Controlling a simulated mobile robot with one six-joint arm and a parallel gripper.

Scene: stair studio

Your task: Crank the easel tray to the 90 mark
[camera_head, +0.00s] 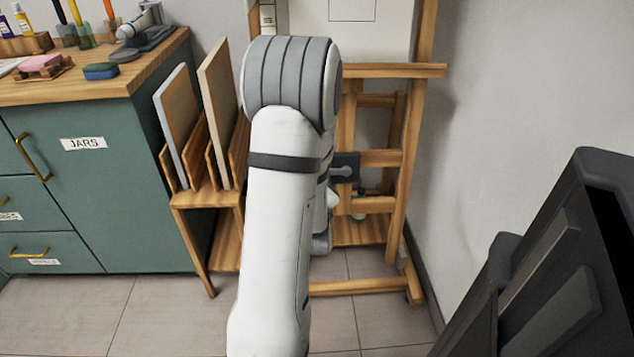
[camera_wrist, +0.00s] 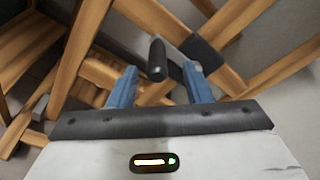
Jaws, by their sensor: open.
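The wooden easel (camera_head: 383,202) stands behind my arm, with its tray ledge (camera_head: 395,71) across the front under a pale board. In the wrist view, a dark crank handle (camera_wrist: 157,60) sticks out toward the camera from a light metal arm (camera_wrist: 179,38), which meets a dark block (camera_wrist: 204,53) on the easel's wood. My gripper (camera_wrist: 160,82) is open, its two blue fingers on either side of the handle's near end in the picture; I cannot tell how deep the handle lies between them. In the head view my arm hides the gripper. No scale or 90 mark is readable.
A wooden rack (camera_head: 207,195) with upright panels stands left of the easel. A green cabinet (camera_head: 80,183) with paint things on its top is farther left. A dark bulky object (camera_head: 560,270) fills the lower right. Tiled floor (camera_head: 150,310) is clear in front of the cabinet.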

